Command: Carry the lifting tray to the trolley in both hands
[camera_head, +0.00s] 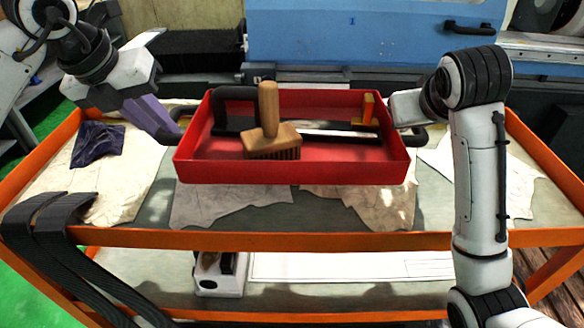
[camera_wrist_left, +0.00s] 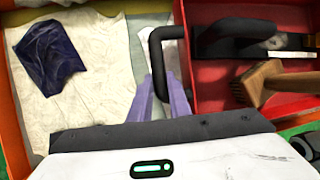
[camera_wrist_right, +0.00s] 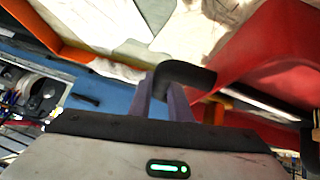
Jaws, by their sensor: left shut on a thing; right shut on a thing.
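The lifting tray (camera_head: 290,170) is a red open box with a black handle at each end. It is held above the top shelf of the orange trolley (camera_head: 300,240), roughly level. A wooden brush (camera_head: 268,130), a black tool (camera_head: 235,105) and a yellow-orange piece (camera_head: 368,108) are in it. My left gripper (camera_head: 172,132) is shut on the tray's left handle (camera_wrist_left: 158,65); its purple fingers also show in the left wrist view. My right gripper (camera_wrist_right: 168,95) is shut on the right handle (camera_wrist_right: 185,75). In the head view my right arm hides its fingers.
Cream cloths (camera_head: 125,180) and a dark blue rag (camera_head: 97,143) lie on the trolley's top shelf. A white-and-black item (camera_head: 220,272) sits on the lower shelf. A blue machine (camera_head: 370,35) stands close behind the trolley.

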